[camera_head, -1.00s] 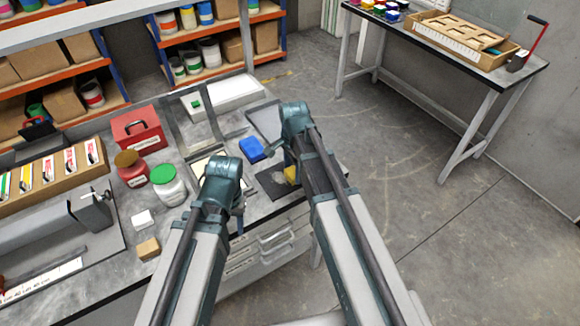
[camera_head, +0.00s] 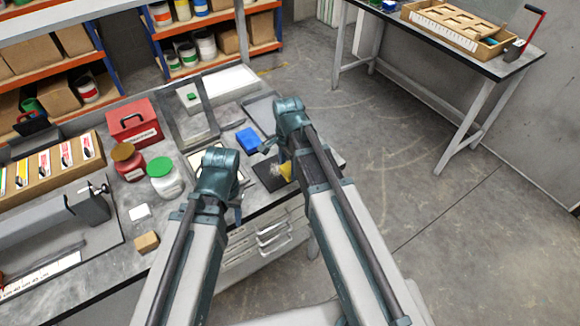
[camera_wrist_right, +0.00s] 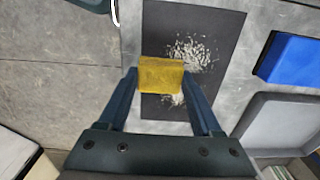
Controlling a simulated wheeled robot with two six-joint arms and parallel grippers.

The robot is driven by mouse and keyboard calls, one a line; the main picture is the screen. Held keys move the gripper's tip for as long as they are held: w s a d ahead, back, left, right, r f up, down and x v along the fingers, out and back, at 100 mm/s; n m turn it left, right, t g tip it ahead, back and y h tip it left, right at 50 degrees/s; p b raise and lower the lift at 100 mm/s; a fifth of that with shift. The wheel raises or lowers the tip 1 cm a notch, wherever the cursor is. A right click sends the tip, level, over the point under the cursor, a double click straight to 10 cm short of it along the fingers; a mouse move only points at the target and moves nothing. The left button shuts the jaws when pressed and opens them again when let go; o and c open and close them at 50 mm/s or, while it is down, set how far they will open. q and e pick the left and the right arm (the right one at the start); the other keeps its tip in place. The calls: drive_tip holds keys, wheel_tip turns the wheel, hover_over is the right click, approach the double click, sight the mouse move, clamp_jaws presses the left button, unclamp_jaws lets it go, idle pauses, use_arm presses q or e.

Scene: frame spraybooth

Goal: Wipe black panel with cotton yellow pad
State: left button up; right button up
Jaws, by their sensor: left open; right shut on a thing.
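The black panel (camera_wrist_right: 165,28) lies flat on the bench. In the right wrist view it has a patch of pale speckles (camera_wrist_right: 195,52) near its middle. My right gripper (camera_wrist_right: 162,82) is shut on the yellow pad (camera_wrist_right: 160,75) and holds it over the panel beside and partly covering the speckles. I cannot tell whether the pad touches the panel. In the head view the black panel (camera_head: 268,172) and yellow pad (camera_head: 286,170) are partly hidden by my right arm. My left gripper (camera_head: 238,214) hangs at the bench's front edge, empty; its fingers are mostly hidden.
A blue block (camera_wrist_right: 290,58) and a grey tray (camera_wrist_right: 280,125) lie right of the panel in the wrist view. A red box (camera_head: 135,122), a green-lidded jar (camera_head: 165,178), a white block (camera_head: 139,212) and a cardboard-coloured block (camera_head: 146,242) stand on the bench to the left.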

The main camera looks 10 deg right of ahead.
sight(279, 170)
drive_tip(key=shift+w+a, duration=0.3)
drive_tip(key=shift+w, duration=0.5)
drive_tip(key=shift+w+a, duration=0.3)
drive_tip(key=shift+w, duration=0.5)
drive_tip(key=shift+w, duration=0.1)
drive_tip(key=shift+w+a, duration=0.3)
drive_tip(key=shift+w, duration=0.55)
drive_tip(key=shift+w+a, duration=0.3)
drive_tip(key=shift+w, duration=0.55)
drive_tip(key=shift+s+a, duration=0.35)
drive_tip(key=shift+a, duration=0.4)
drive_tip(key=shift+s+d, duration=0.35)
drive_tip(key=shift+s, duration=0.55)
drive_tip(key=shift+s+d, duration=0.3)
drive_tip(key=shift+s, duration=0.6)
